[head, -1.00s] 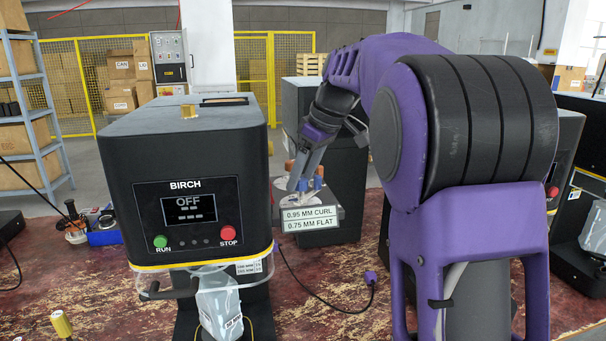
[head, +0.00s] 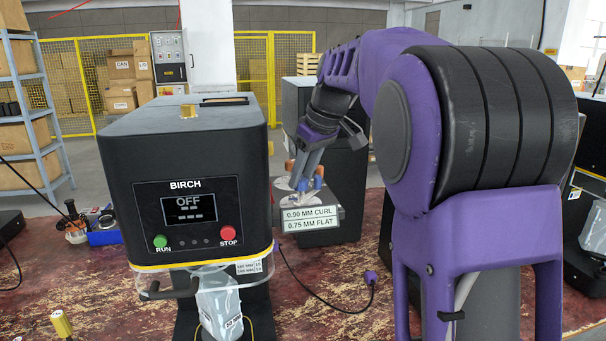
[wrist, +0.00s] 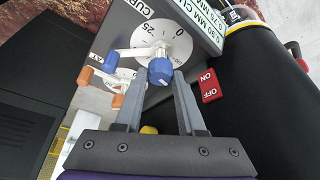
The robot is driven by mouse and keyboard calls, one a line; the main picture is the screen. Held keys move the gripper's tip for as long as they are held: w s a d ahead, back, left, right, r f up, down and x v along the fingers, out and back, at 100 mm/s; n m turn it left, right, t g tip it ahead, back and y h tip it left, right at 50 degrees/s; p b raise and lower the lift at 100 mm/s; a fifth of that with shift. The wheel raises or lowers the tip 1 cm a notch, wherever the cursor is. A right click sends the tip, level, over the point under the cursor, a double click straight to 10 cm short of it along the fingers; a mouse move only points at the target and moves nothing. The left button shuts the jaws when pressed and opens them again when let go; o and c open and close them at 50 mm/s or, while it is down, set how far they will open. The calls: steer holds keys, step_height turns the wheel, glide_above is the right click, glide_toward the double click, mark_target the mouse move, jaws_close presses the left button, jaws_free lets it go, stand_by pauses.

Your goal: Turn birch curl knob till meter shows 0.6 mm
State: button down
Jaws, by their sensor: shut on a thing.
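The meter sign (head: 310,220) reads 0.90 MM CURL and 0.75 MM FLAT; it also shows at an angle in the wrist view (wrist: 205,18). The curl dial (wrist: 180,45) is a pale disc with printed figures, and its crank has blue knobs. One blue knob (wrist: 160,71) is between the fingertips of my gripper (wrist: 160,80), which is shut on it. The other blue knob (wrist: 111,61) is to the left. The flat dial beside it has a crank with orange knobs (wrist: 118,101). In the head view my gripper (head: 307,180) reaches down behind the sign, its fingertips partly hidden.
The black BIRCH machine (head: 187,215) stands left of the sign, its screen reading OFF, with green RUN and red STOP buttons. A red ON/OFF switch (wrist: 209,86) is right of my fingers. A cable (head: 330,300) lies on the worn red surface.

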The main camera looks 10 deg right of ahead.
steer(key=m+h, duration=0.1)
steer(key=m, duration=0.2)
steer(key=m+t+h, duration=0.1)
steer(key=m, duration=0.2)
steer(key=shift+a, duration=0.2)
steer(key=m+h, duration=0.2)
steer(key=m, duration=0.3)
steer(key=shift+a+m, duration=0.1)
steer(key=shift+m, duration=0.3)
steer(key=shift+h, duration=0.3)
steer(key=c, duration=0.5)
jaws_free()
steer(key=shift+r, duration=0.15)
step_height(320, 180, up, 10)
